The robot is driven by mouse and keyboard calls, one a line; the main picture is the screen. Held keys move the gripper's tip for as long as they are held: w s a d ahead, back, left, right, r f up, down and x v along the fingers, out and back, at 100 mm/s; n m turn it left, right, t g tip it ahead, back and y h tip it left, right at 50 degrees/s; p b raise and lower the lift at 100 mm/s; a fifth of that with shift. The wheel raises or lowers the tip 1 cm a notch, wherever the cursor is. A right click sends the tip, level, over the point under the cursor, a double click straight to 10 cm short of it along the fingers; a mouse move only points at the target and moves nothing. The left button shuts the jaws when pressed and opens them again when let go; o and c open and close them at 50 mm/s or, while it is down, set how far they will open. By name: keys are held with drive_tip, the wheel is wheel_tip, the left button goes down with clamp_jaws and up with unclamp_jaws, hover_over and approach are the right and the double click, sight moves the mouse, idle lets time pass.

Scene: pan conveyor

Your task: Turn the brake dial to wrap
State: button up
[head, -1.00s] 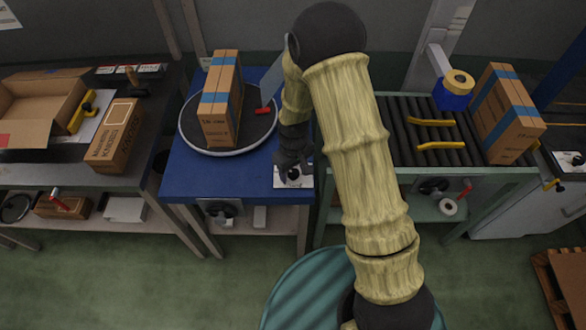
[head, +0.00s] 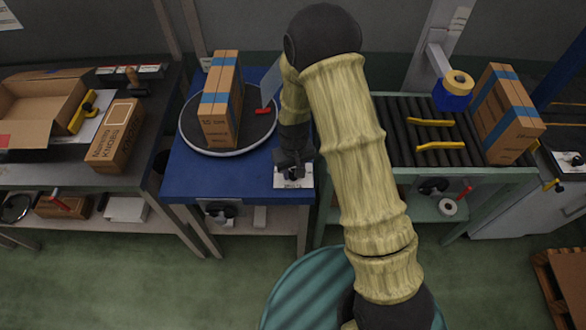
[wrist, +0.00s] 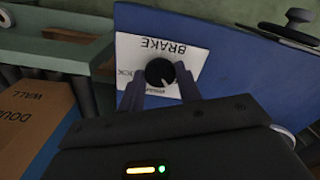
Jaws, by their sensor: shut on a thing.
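In the wrist view the lettering is upside down, and part of another word shows at the plate's left edge. My gripper (wrist: 161,87) is shut on the knob, one finger on each side. The fingers hide the lower part of the plate. In the head view my gripper (head: 291,168) covers the knob, and the plate (head: 300,182) shows at the blue table's front right corner.
The blue table (head: 225,183) bears a round turntable (head: 190,132) with a blue-taped carton (head: 217,115). To the right is a roller conveyor (head: 400,128) with yellow guides and another carton (head: 508,115). A bench with boxes (head: 60,178) stands left.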

sight(293, 172)
drive_tip(key=m+p, duration=0.1)
drive_tip(key=m, duration=0.3)
drive_tip(key=shift+r, duration=0.1)
drive_tip(key=m+p, duration=0.1)
drive_tip(key=m, duration=0.4)
idle(0.3)
drive_tip(key=o, duration=1)
wheel_tip(293, 172, up, 17)
drive_tip(key=shift+r, duration=0.15)
idle(0.5)
